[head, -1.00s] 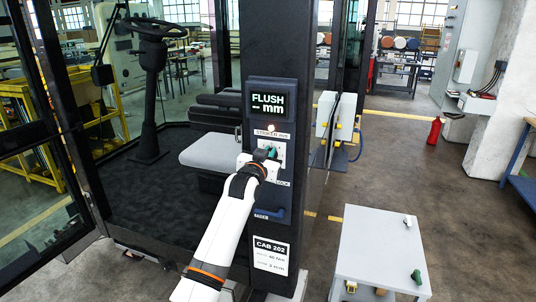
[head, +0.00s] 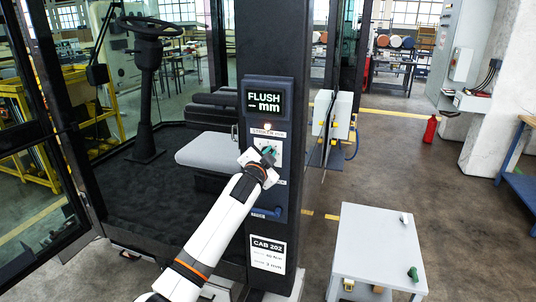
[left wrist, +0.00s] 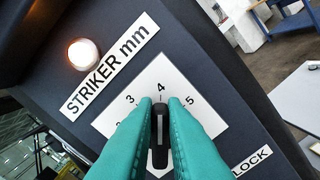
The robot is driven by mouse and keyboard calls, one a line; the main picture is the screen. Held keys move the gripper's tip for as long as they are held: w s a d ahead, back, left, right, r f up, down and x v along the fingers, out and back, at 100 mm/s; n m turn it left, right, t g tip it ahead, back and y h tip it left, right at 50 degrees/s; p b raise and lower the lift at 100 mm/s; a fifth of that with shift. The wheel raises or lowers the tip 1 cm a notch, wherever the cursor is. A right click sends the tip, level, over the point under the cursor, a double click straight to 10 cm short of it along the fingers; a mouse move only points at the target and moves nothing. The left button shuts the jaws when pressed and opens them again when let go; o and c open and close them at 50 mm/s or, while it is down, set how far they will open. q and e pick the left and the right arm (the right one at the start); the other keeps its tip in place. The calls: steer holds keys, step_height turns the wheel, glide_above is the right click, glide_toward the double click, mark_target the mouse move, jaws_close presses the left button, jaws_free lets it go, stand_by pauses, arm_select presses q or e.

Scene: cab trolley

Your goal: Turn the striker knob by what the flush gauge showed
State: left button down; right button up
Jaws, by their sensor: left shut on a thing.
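The striker knob (left wrist: 159,135) is a dark pointer knob on a white scale plate (left wrist: 172,76). In the left wrist view my left gripper (left wrist: 160,118) has its two teal fingers shut on the knob, one on each side. The pointer's tip stands at or very near the 4, between the 3 and the 5. In the head view my left gripper (head: 268,154) is at the post's panel. The flush gauge display (head: 264,101) above it reads "FLUSH – mm", with a dash and no number. My right gripper is in neither view.
A lit lamp (left wrist: 83,54) sits beside the "STRIKER mm" label. A grey trolley (head: 375,240) with small items stands right.

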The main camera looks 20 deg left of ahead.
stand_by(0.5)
arm_select(q)
steer(key=c, duration=1.5)
jaws_free()
steer(key=s+b, duration=0.3)
steer(key=s, duration=0.9)
steer(key=shift+a+b, duration=0.15)
steer(key=shift+b, duration=0.15)
